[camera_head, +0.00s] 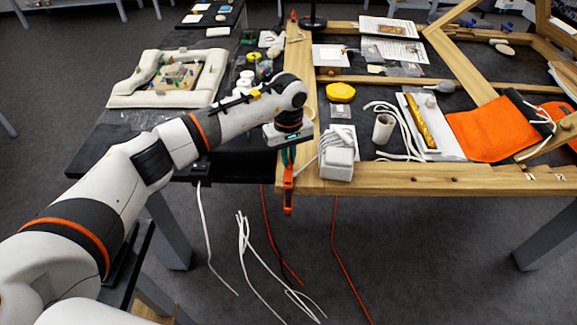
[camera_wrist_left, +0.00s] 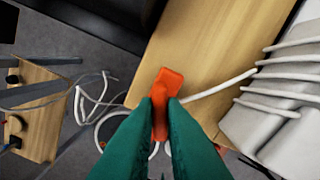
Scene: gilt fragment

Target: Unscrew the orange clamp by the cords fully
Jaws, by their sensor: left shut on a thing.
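The orange clamp (camera_head: 288,185) sits at the front left corner of the wooden frame, its body hanging below the table edge. My left gripper (camera_head: 288,158) reaches down over it from above. In the left wrist view, the green fingers (camera_wrist_left: 160,115) are shut on the orange clamp (camera_wrist_left: 168,80), one on each side. White cords (camera_head: 325,150) wrap a pale block (camera_head: 337,163) just right of the clamp, and they show large in the left wrist view (camera_wrist_left: 270,92). The clamp's lower part is hidden there by the fingers. My right gripper is not in view.
The wooden frame (camera_head: 430,179) spans the table's right side. A yellow piece (camera_head: 341,92), a white cup (camera_head: 383,128) and orange cloth (camera_head: 490,130) lie within it. A padded ring (camera_head: 130,95) lies at the back left. White and red cords hang below the front edge.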

